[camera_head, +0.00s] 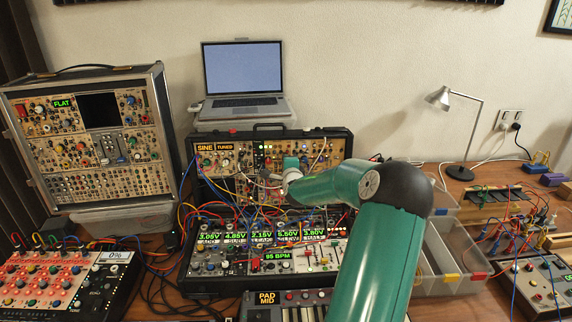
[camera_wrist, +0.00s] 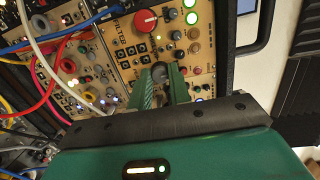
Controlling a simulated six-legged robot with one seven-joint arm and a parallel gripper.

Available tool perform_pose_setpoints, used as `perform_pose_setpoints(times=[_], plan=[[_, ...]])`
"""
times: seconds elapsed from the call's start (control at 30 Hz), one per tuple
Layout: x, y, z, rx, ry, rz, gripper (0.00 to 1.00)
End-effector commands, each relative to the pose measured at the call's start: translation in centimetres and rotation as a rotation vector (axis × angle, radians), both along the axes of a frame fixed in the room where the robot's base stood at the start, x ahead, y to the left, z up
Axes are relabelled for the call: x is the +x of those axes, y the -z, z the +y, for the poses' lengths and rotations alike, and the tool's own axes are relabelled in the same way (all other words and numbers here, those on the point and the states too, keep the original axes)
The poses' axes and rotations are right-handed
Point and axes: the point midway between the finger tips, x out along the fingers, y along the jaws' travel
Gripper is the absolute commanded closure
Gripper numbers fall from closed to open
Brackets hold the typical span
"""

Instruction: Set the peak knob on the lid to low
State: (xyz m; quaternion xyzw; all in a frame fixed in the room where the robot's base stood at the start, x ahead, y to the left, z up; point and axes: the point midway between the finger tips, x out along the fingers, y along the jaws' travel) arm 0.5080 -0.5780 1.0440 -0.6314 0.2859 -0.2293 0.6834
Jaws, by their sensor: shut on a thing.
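The open lid (camera_head: 340,145) of the middle synth case stands upright behind its lower half and carries tan module panels. My gripper (camera_head: 291,172) is at the lid's panels in the head view. In the wrist view, my gripper (camera_wrist: 162,86) has its two green fingers shut on a small grey knob (camera_wrist: 159,70) on a tan panel. This panel also has a big red knob (camera_wrist: 145,20) and a "FILTER" label. I cannot read a "peak" label or the gripped knob's pointer, as the fingers hide part of it.
Patch cables (camera_wrist: 62,40) hang close left of the fingers in the wrist view. The lower case (camera_head: 262,262) has lit voltage displays. A laptop (camera_head: 243,75) stands behind the lid. A tall modular case (camera_head: 90,135) is at left, and grey bins (camera_head: 450,280) are at right.

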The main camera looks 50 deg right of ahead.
Motion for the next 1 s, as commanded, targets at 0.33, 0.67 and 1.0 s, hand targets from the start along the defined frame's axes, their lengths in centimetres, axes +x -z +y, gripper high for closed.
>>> perform_pose_setpoints(times=[0.33,0.67,1.0], plan=[[0.03,-0.09,0.03,-0.022,-0.004,0.022,1.0],[0.04,-0.07,0.04,-0.02,-0.004,0.021,0.59],[-0.2,-0.07,0.2,-0.019,-0.003,0.022,0.59]])
